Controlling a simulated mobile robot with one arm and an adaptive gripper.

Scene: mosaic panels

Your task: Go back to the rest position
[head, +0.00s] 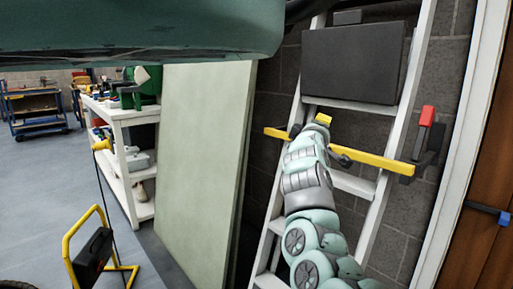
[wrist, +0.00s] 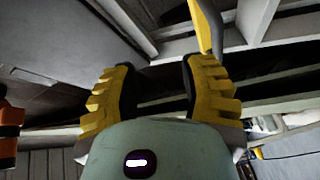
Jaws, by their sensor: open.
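My gripper (wrist: 158,88) shows in the wrist view with its two yellow, ridged fingers apart. Nothing is seen held between them. In the head view my arm reaches up in front of a white ladder (head: 384,170), and the gripper's yellow tip (head: 323,119) is near a yellow bar (head: 375,161) that crosses the ladder. I cannot tell whether the gripper touches the bar or the ladder. Part of the bar is hidden behind my arm.
A dark box (head: 353,62) sits on the ladder above my gripper. A red-topped part (head: 427,116) is at the bar's right end. A pale panel (head: 200,150) and a white shelf (head: 140,166) stand left. A yellow stand (head: 70,244) is at lower left. Open floor (head: 40,185) lies left.

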